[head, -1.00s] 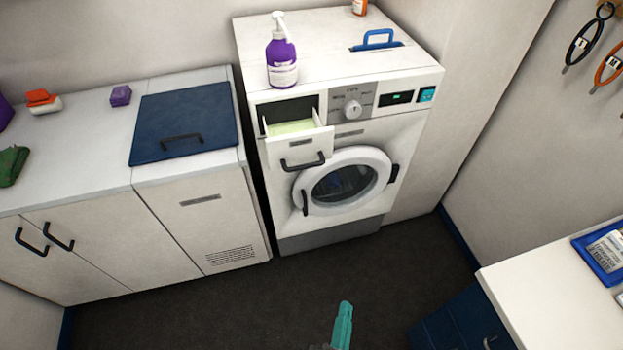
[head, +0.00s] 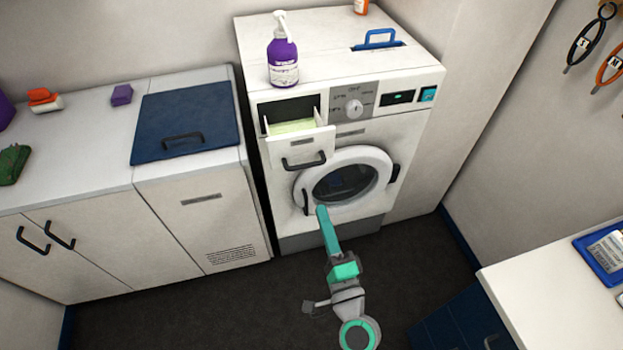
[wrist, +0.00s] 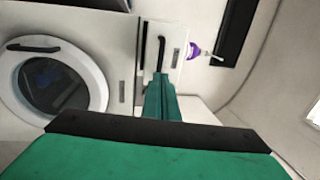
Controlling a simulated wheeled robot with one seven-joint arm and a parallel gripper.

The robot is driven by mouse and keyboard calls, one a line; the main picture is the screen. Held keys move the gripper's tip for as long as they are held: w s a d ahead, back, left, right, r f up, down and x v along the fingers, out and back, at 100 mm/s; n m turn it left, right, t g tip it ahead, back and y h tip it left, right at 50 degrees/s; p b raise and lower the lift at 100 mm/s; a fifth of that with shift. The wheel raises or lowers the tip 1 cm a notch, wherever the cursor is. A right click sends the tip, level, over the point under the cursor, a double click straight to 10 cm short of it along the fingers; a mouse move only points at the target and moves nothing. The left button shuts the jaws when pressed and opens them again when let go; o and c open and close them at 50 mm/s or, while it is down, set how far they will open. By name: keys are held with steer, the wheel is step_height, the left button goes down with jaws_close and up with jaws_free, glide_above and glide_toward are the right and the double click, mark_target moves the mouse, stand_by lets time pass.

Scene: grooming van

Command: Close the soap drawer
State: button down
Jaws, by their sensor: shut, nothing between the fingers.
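The soap drawer (head: 317,141) sticks out of the upper left front of the white washing machine (head: 376,135), open, with pale green contents showing inside. Its front has a dark bar handle (head: 303,163). In the wrist view the drawer front (wrist: 151,30) and its handle stand just beyond my fingertips in the picture. My gripper (head: 321,210) is shut and empty. In the head view its teal fingers show below the drawer, overlapping the lower left edge of the round door. It also shows in the wrist view (wrist: 161,78). I cannot tell the exact gap to the drawer.
A purple pump bottle (head: 283,62) stands on the machine above the drawer. The round door (head: 383,168) is shut. A cabinet with a blue lid (head: 186,110) stands left. A white counter (head: 545,285) is at lower right. The floor between is clear.

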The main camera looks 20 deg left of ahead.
steer(key=x, duration=1)
steer(key=shift+w+a, duration=0.2)
steer(key=shift+w, duration=0.05)
steer(key=shift+r, duration=0.1)
